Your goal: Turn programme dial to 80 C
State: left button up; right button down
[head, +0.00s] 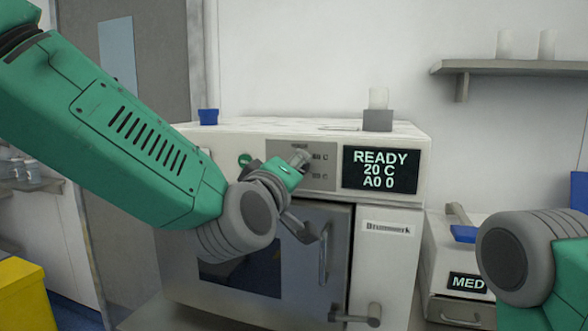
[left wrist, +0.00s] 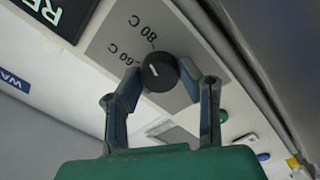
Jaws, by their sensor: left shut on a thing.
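The programme dial (left wrist: 160,72) is a round black knob on a grey panel (left wrist: 113,38). Its white mark points up and left in the left wrist view, close to the 60 C label; the 80 C label is farther up. My left gripper (left wrist: 168,80) has one finger on each side of the dial and is shut on it. In the head view my left gripper (head: 301,160) is at the control panel (head: 321,178), hiding most of the dial. The machine's display (head: 381,170) reads READY, 20 C, A0 0. My right gripper is out of view.
The machine's door (head: 328,222) with its handle (head: 325,252) is below the panel. A grey block (head: 378,120) with a white cylinder and a blue cup (head: 208,117) stand on top. A box marked MED (head: 468,282) is at the right.

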pick_arm(q)
jog(key=shift+f+m, duration=0.25)
jog(key=shift+m, duration=0.45)
jog(key=shift+s+d+f+g, duration=0.1)
jog(key=shift+f+g, duration=0.1)
jog(key=shift+g, duration=0.1)
jog(key=o, duration=1.1)
jog(key=shift+o, duration=0.2)
jog(key=shift+w+d, duration=0.1)
jog(key=shift+w, duration=0.1)
jog(key=shift+r, duration=0.1)
jog(key=v, duration=1.1)
jog(key=shift+s+f, duration=0.2)
jog(key=shift+s, duration=0.2)
